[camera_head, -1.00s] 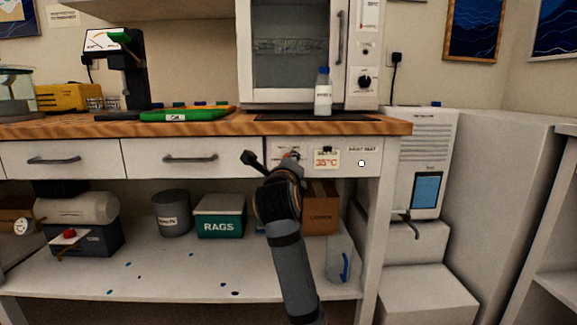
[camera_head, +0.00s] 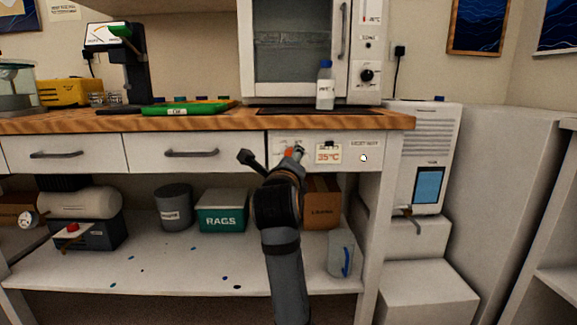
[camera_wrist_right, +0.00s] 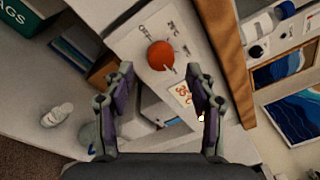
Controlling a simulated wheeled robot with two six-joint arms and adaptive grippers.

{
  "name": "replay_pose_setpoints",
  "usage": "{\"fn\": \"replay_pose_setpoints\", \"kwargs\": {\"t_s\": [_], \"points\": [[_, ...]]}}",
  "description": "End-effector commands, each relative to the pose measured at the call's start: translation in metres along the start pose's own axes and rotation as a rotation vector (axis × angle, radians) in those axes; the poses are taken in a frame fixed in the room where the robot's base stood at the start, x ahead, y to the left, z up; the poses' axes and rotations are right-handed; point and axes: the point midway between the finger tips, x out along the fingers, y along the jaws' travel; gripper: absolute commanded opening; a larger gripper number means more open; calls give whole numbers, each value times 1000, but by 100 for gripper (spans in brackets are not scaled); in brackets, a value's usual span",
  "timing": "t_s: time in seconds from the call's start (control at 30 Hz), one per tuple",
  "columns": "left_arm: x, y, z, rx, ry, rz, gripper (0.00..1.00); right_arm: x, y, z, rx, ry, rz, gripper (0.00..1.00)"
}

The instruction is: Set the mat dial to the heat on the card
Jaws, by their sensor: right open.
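In the head view only a bit of the dial (camera_head: 289,152) shows behind my right gripper (camera_head: 298,153). The card (camera_head: 328,153) reads 35°C and is on the panel just right of the dial; it also shows in the wrist view (camera_wrist_right: 183,93). My right gripper (camera_wrist_right: 160,75) is open and empty in the wrist view. The dial appears beyond its fingertips, between them. My left gripper is out of view.
A small round white spot (camera_head: 363,158) is on the panel right of the card. The dark mat (camera_head: 290,111) lies above, with a blue-capped bottle (camera_head: 325,88) on it. Below are a cardboard box (camera_head: 322,205) and a clear jug (camera_head: 340,255).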

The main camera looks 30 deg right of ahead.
Motion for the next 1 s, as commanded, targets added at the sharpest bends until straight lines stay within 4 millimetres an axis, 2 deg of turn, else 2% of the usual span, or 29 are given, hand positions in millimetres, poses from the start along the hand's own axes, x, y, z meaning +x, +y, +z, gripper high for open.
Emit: {"fn": "replay_pose_setpoints", "kwargs": {"t_s": [0.1,0.3,0.87,0.93,1.0], "points": [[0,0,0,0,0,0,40,-21,1,0,6,0,6,57],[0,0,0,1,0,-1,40,-38,1,0,2,0,3,57],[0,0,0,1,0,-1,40,-41,0,0,-1,1,0,57],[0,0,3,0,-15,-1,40,-40,3,-2,-17,3,7,57],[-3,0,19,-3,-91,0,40,-38,19,-10,-94,7,38,57]]}}
